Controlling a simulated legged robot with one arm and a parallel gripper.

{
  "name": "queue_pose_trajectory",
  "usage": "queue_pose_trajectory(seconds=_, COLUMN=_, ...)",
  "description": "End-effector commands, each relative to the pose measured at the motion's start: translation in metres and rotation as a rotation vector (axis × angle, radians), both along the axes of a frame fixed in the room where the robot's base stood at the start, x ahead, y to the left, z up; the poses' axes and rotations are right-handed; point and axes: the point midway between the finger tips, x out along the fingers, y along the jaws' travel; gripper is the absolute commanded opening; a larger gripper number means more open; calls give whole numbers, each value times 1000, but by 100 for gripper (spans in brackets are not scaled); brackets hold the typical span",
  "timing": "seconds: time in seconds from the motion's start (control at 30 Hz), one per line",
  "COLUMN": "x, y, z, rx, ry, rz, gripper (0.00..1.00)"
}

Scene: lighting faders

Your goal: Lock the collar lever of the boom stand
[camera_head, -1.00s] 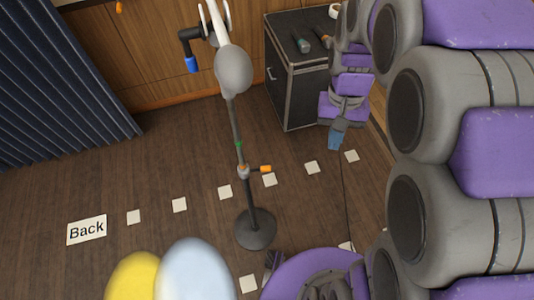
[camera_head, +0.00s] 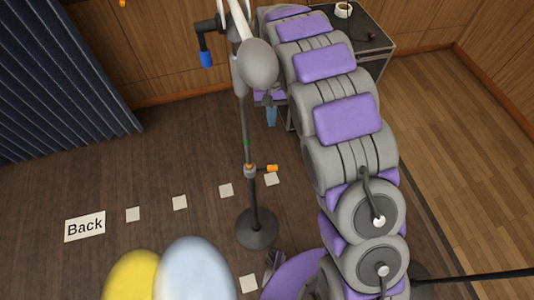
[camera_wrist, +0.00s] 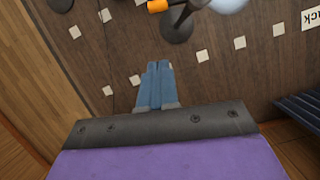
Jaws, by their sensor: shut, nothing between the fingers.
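The boom stand (camera_head: 246,125) is upright on a round dark base (camera_head: 256,228), with a grey oval head (camera_head: 258,63) at the top. Its collar (camera_head: 249,171) sits partway up the pole. An orange-tipped collar lever (camera_head: 271,168) sticks out to the right, roughly level in the picture. My gripper (camera_head: 271,116) shows small, right of the pole and above the lever in the head view, partly hidden by my arm. In the wrist view my gripper's blue fingers (camera_wrist: 156,64) are together and empty. The orange lever tip (camera_wrist: 157,6) shows at the top edge, apart from them.
A dark case (camera_head: 378,40) with a white cup (camera_head: 343,9) stands behind my arm. A blue-ended handle (camera_head: 206,58) hangs at the upper left. White floor squares (camera_head: 226,190) and a "Back" sign (camera_head: 85,227) lie on open floor. A dark curtain (camera_head: 60,80) is at left.

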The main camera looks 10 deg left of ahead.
Motion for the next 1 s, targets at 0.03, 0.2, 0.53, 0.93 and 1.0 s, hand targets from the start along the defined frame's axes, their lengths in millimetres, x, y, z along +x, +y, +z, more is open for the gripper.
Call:
queue_pose_trajectory(seconds=0.03, x=1, y=4, z=-6, rx=4, ry=4, rz=7, gripper=0)
queue_pose_trajectory(seconds=0.2, x=2, y=12, z=-14, rx=13, ry=7, rz=23, gripper=0)
queue_pose_trajectory(seconds=0.53, x=2, y=24, z=-20, rx=3, ry=10, rz=25, gripper=0)
queue_pose_trajectory(seconds=0.93, x=-9, y=11, z=-55, rx=8, ry=13, rz=23, gripper=0)
queue_pose_trajectory(seconds=1.0, x=-13, y=9, z=-69, rx=8, ry=15, rz=24, gripper=0)
